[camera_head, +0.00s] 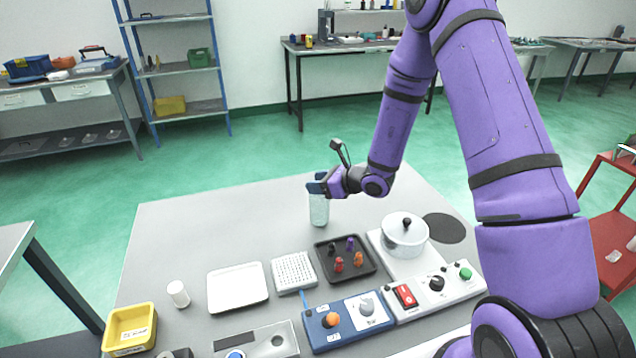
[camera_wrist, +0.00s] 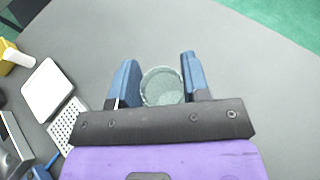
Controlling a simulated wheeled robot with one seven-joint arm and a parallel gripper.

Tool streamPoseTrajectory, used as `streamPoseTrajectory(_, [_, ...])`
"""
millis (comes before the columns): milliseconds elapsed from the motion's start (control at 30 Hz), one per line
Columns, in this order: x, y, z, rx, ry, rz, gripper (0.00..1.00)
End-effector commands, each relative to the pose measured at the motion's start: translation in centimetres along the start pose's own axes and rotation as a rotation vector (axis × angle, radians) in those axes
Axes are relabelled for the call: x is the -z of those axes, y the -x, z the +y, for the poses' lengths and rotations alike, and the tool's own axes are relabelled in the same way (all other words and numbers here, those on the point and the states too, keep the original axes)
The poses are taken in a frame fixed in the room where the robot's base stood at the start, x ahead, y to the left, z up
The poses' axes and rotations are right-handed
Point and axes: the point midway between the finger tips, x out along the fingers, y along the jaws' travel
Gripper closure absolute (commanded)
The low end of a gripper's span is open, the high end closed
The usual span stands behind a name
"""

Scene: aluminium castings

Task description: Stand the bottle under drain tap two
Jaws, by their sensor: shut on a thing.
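A pale green, see-through bottle (camera_head: 319,212) is upright over the far middle part of the grey table (camera_head: 220,225). My gripper (camera_head: 317,185) is shut on its upper part from the side. I cannot tell whether its base touches the table. In the wrist view, the round top of the bottle (camera_wrist: 161,86) sits between the two blue fingers of my gripper (camera_wrist: 160,78). I cannot make out any drain tap with a number in either view.
Nearer on the table are a white tray (camera_head: 238,287), a perforated block (camera_head: 294,273), a black tray (camera_head: 326,271) with small coloured pieces, a lidded pot (camera_head: 404,240), a blue knob box (camera_head: 347,338), a white cylinder (camera_head: 178,293) and a yellow bin (camera_head: 112,330). The table's far left is clear.

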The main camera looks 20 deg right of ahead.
Motion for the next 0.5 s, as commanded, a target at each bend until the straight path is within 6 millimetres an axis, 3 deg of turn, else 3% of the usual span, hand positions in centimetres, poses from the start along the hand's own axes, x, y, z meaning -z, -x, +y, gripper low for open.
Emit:
streamPoseTrajectory(300, [0.23, -0.1, -0.02, 0.0, 0.0, 0.0, 1.0])
streamPoseTrajectory(333, [0.21, -0.1, -0.02, 0.0, 0.0, -0.001, 0.52])
streamPoseTrajectory(433, [0.19, -0.09, -0.02, 0.0, 0.0, -0.001, 0.31])
streamPoseTrajectory(500, [0.19, -0.09, -0.02, 0.0, 0.0, -0.001, 0.31])
